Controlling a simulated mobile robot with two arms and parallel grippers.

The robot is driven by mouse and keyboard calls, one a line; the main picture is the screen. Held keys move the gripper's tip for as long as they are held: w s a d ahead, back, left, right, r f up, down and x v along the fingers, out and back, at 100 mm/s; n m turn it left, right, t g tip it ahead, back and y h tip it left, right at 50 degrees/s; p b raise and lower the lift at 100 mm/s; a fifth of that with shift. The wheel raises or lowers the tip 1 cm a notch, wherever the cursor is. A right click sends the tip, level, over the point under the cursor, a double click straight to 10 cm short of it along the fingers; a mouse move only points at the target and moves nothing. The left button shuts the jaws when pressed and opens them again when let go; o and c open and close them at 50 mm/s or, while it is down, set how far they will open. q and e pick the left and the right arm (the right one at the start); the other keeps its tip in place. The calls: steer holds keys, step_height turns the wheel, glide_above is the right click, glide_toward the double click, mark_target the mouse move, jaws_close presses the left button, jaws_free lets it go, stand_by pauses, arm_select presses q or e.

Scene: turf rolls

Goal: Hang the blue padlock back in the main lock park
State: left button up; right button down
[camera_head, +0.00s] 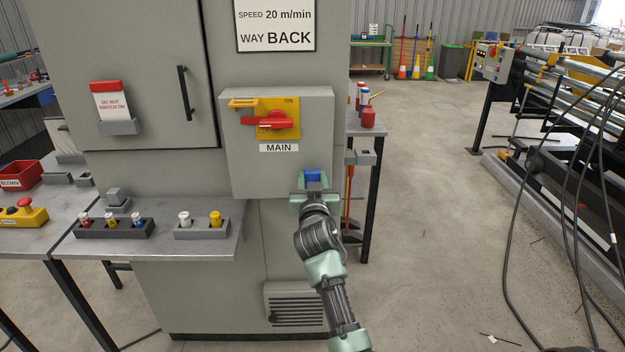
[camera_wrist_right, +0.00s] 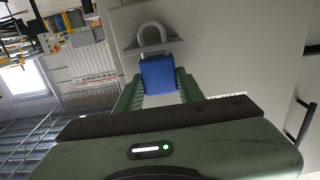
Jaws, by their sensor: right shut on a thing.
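The blue padlock (camera_head: 313,176) is in front of the lower right part of the grey MAIN switch box (camera_head: 240,170). My right gripper (camera_head: 314,190) is shut on its body. In the right wrist view, the blue body (camera_wrist_right: 172,75) sits between the two green fingers, with its grey shackle (camera_wrist_right: 151,35) beyond them, near a grey surface. I cannot tell whether they touch. My left gripper is not in view.
The box carries a red rotary handle (camera_head: 272,119) on a yellow plate and a yellow item (camera_head: 243,103) on its left. A metal shelf (camera_head: 165,246) at left holds racks with several small coloured pieces. A table with red items (camera_head: 368,117) stands behind right.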

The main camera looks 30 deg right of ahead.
steer(key=shift+f+b, duration=0.35)
steer(key=shift+f, duration=0.15)
steer(key=c, duration=0.8)
jaws_free()
steer(key=b+v, duration=0.1)
steer(key=v, duration=0.7)
steer(key=shift+d, duration=0.1)
